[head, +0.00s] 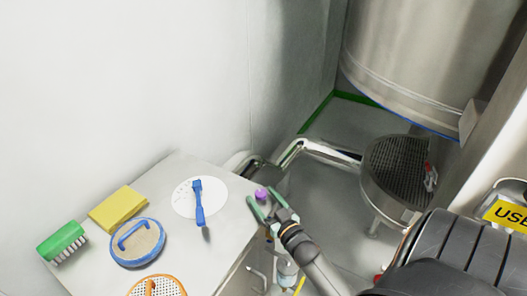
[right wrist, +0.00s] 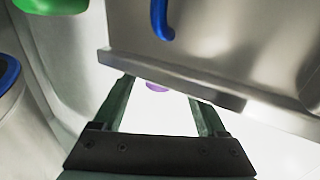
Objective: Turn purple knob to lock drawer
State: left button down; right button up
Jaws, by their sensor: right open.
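The purple knob (head: 261,194) shows at the right corner of the grey cabinet top (head: 235,240). My right gripper (head: 262,207) is open at this corner, its green fingers close beside the knob. In the right wrist view a small part of the purple knob (right wrist: 157,87) shows between the open fingers of the right gripper (right wrist: 160,92), below a metal edge that hides the rest. I cannot tell whether the fingers touch it. The drawer front faces right and is seen at a steep angle. My left gripper is not in view.
On the cabinet top are a green brush (head: 62,242), a yellow sponge (head: 118,208), a blue-rimmed disc (head: 138,243), an orange-rimmed sieve (head: 157,286) and a blue tool (head: 199,203) on a white disc. Steel pipes (head: 318,150) and a round mesh vessel (head: 397,172) stand behind right.

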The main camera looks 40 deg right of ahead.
jog(key=v, duration=1.2)
jog(key=shift+s, duration=0.3)
jog(key=shift+r, duration=0.1)
